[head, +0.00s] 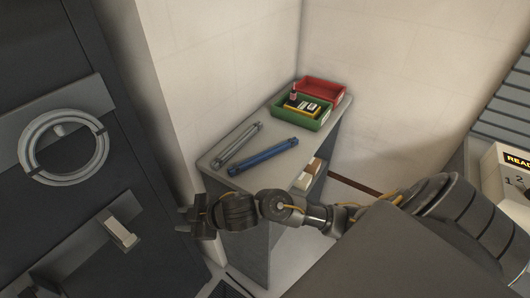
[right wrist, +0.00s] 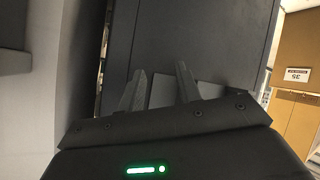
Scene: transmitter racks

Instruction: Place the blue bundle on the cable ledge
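The blue bundle (head: 262,157) is a long thin bar lying on the grey top of a small cabinet (head: 222,150) in the head view. My right gripper (head: 182,222) is in front of and left of that cabinet, pointing left toward the dark rack, apart from the bundle. In the right wrist view the right gripper's fingers (right wrist: 160,82) are spread with nothing between them, facing a dark panel. I cannot tell which part is the cable ledge. My left gripper is out of view.
A grey bundle (head: 238,145) lies beside the blue one. A green bin (head: 306,122) with small items and a red bin (head: 335,93) stand behind. The dark rack (head: 50,225) at left carries a ring (head: 27,150) and a pale handle (head: 120,233).

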